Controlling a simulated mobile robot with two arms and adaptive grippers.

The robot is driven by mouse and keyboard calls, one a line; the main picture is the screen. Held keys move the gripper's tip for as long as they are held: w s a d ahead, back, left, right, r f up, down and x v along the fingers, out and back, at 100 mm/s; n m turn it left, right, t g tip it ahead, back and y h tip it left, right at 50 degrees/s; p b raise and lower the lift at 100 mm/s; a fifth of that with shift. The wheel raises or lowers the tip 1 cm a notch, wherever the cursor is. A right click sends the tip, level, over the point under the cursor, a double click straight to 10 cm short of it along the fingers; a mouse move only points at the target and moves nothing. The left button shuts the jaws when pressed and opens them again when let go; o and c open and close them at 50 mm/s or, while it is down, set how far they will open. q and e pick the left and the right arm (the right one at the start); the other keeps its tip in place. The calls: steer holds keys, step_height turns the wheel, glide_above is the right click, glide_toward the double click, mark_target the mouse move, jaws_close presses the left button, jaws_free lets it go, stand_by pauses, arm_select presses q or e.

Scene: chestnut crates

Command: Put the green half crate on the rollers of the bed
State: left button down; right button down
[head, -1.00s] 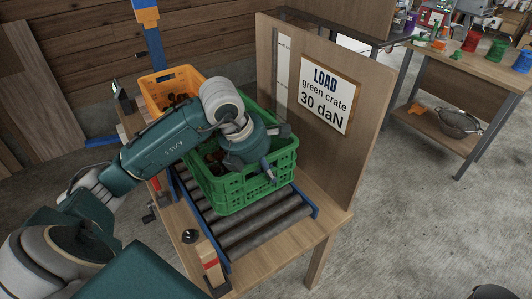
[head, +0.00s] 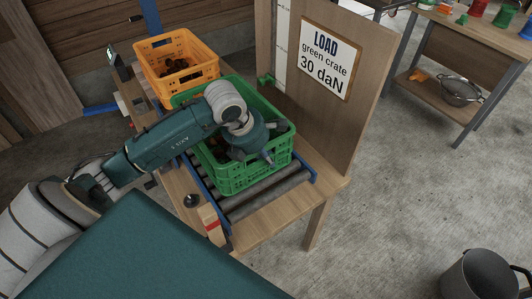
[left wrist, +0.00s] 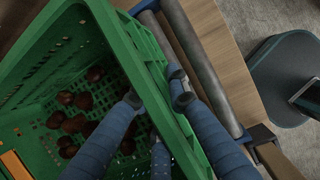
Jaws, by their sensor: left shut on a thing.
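The green half crate (head: 240,179), holding dark brown chestnuts, is over the rollers of the bed (head: 262,190) in the head view. Whether its whole base rests on the rollers is hidden. My left gripper (head: 267,158) reaches down over its near right wall. In the left wrist view, the fingers of the left gripper (left wrist: 158,97) straddle the wall of the green crate (left wrist: 147,62), shut on it. Rollers (left wrist: 205,67) run just outside that wall. My right gripper is in neither view.
An orange crate (head: 172,48) with chestnuts stands behind the green one. A wooden panel with a load sign (head: 327,57) rises at the right of the bed. A black knob (head: 191,201) sits at the near left edge. A bucket (head: 479,275) stands on the floor.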

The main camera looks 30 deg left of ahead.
arm_select(q)
steer(key=c, duration=1.8)
jaws_free()
steer(key=shift+o, duration=0.6)
steer(key=shift+s+r, duration=0.1)
steer(key=shift+a+r, duration=0.1)
steer(key=shift+r, duration=0.2)
steer(key=b+v, duration=0.1)
steer(key=v, duration=1)
steer(key=shift+s+r, duration=0.15)
